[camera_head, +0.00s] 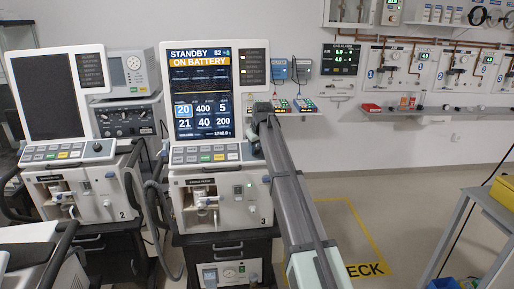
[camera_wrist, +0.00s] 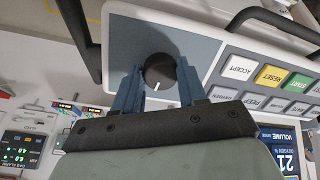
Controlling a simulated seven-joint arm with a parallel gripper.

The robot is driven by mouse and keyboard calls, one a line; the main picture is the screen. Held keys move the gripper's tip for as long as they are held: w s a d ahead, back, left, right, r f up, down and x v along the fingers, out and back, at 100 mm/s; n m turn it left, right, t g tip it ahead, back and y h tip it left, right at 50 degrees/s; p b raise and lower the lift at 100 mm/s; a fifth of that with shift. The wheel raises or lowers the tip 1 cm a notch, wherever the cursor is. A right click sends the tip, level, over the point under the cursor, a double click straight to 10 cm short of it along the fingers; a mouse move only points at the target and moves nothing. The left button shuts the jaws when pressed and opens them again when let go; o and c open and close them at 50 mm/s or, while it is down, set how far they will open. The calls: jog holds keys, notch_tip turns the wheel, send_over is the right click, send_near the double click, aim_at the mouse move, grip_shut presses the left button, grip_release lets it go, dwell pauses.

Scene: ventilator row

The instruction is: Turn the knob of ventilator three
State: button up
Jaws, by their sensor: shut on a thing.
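Ventilator three (camera_head: 220,203) is the right-hand one, marked 3 on its front. Its screen (camera_head: 202,93) reads "STANDBY ON BATTERY". Its round dark knob (camera_wrist: 159,70) sits on a grey-blue panel beside the keys, with a small white mark pointing down in the wrist view. My gripper (camera_wrist: 157,84) has its two blue fingers on either side of the knob, shut on it. In the head view my arm comes up from the lower right and its end hides the knob.
Ventilator two (camera_head: 78,189) stands close on the left, with its screen dark. Keys (camera_wrist: 270,78) lie close beside the knob, and a dark handle rail (camera_wrist: 275,20) runs near. A trolley with a yellow box (camera_head: 503,191) stands at the right. Floor between is clear.

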jog(key=m, duration=0.4)
jog(key=shift+s+m, duration=0.1)
jog(key=shift+m, duration=0.2)
jog(key=m, duration=0.3)
jog(key=shift+a+m, duration=0.1)
jog(key=shift+m, duration=0.2)
jog(key=m, duration=0.3)
jog(key=shift+m+t, duration=0.3)
jog(key=shift+a+m, duration=0.1)
jog(key=shift+m, duration=1.8)
jog(key=shift+m, duration=0.3)
jog(key=o, duration=1)
jog(key=shift+o, duration=0.2)
